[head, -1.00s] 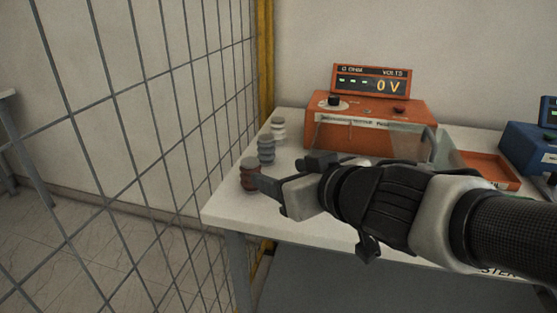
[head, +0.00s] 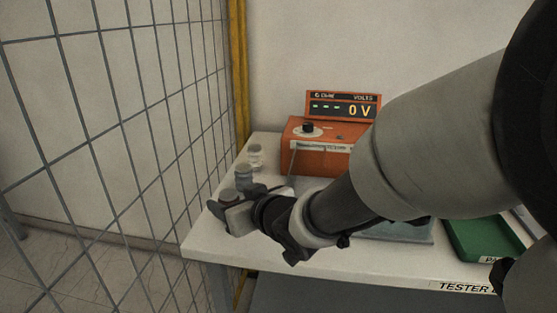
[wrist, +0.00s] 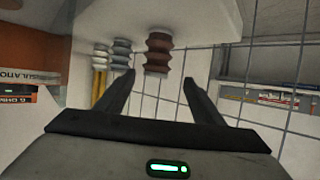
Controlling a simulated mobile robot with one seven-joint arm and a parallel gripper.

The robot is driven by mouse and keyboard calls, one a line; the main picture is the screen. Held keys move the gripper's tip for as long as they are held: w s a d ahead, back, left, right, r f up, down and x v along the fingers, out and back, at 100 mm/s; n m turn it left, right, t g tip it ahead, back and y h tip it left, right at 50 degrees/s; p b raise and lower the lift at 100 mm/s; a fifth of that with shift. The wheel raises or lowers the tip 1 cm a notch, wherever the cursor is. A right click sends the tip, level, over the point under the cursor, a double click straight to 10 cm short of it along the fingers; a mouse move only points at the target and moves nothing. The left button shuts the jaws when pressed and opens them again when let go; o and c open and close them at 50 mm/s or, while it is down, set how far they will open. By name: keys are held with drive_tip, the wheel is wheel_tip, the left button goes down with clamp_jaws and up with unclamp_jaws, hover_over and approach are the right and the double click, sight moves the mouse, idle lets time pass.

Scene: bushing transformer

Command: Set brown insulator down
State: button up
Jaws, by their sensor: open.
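The brown insulator (wrist: 158,52) stands on the white table (head: 210,243) near its left corner; the wrist view shows it upside down. It is straight ahead of my gripper (wrist: 159,82), between the lines of the two spread fingers and apart from them. My gripper is open and empty. In the head view my gripper (head: 228,205) is low at the table's left end and mostly hides the brown insulator. A grey insulator (head: 243,173) and a white insulator (head: 255,155) stand in a row behind it.
An orange tester (head: 315,160) reading 0 V stands at the back of the table. A green tray (head: 480,240) lies at the right. A wire mesh fence (head: 150,130) runs close along the table's left side. My arm covers much of the table's middle.

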sight(232, 197)
drive_tip(key=x, duration=0.2)
drive_tip(key=b+x, duration=0.1)
drive_tip(key=x, duration=0.1)
drive_tip(key=shift+w+d+f, duration=0.15)
drive_tip(key=shift+w+f, duration=0.2)
drive_tip(key=shift+w, duration=0.05)
drive_tip(key=shift+w+a, duration=0.2)
drive_tip(key=shift+c, duration=0.2)
drive_tip(key=c, duration=1.4)
